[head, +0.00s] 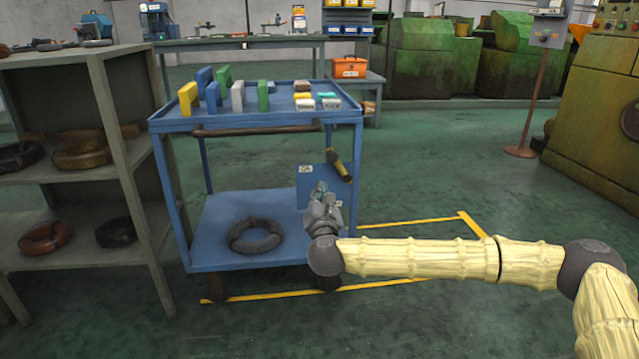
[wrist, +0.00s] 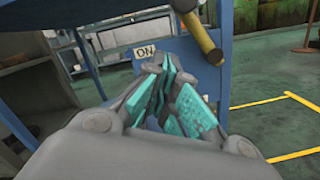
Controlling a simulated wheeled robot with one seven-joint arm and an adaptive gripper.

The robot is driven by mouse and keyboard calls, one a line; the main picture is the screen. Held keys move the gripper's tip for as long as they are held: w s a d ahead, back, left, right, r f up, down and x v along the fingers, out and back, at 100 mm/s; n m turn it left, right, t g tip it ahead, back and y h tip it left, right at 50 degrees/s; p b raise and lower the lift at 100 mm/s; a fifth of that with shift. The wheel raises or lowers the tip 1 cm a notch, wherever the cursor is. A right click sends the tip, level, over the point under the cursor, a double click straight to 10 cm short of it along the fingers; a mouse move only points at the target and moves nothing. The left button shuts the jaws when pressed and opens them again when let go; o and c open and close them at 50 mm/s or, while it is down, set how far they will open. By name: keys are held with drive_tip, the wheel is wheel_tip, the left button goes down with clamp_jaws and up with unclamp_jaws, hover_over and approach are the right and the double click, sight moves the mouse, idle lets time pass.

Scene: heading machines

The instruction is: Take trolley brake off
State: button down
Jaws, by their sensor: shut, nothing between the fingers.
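The blue trolley (head: 236,125) stands on the green floor. A blue brake plate (head: 311,181) is on its right front side. A yellow and dark brake lever (head: 340,165) slants at the plate's upper right. In the wrist view the yellow lever (wrist: 196,30) comes down from the top, its rounded end just right of my fingers. A label reading "ON" (wrist: 146,51) is on the plate, left of the lever. A lower label is partly hidden by my gripper. My gripper (head: 321,190) is shut and empty in front of the plate, below the lever. I cannot tell whether it touches the lever.
The trolley's top carries several coloured blocks and small boxes. A dark ring (head: 255,236) lies on its lower shelf. A grey shelf unit (head: 127,150) stands close on the left. Yellow floor lines (head: 420,221) surround the trolley.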

drive_tip(key=s+p, duration=0.2)
drive_tip(key=s, duration=0.4)
drive_tip(key=shift+d+f, duration=0.3)
drive_tip(key=shift+d, duration=0.1)
